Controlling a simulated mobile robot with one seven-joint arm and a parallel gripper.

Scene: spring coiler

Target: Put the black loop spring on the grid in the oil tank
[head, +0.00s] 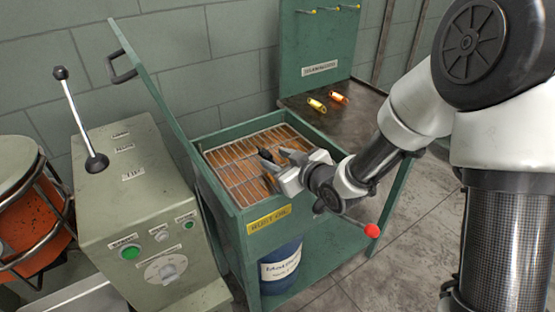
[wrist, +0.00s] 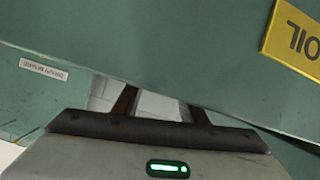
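The oil tank (head: 238,215) is a green open box with a yellow "RUST OIL" label, which also shows in part in the wrist view (wrist: 300,38). A metal grid (head: 232,172) lies inside it over brownish-orange liquid. My gripper (head: 276,154) is over the right part of the grid, its dark fingers apart. In the wrist view the green tank wall (wrist: 170,60) hides the fingertips; the visible finger parts stand apart. I cannot make out a black loop spring, in the fingers or on the grid.
Two small springs, one yellow (head: 317,105) and one orange (head: 338,97), lie on the dark worktop (head: 360,108) behind the tank. A raised green lid (head: 150,75) edges the tank's left. A control box with a lever (head: 140,200) stands left. A blue drum (head: 282,268) is below.

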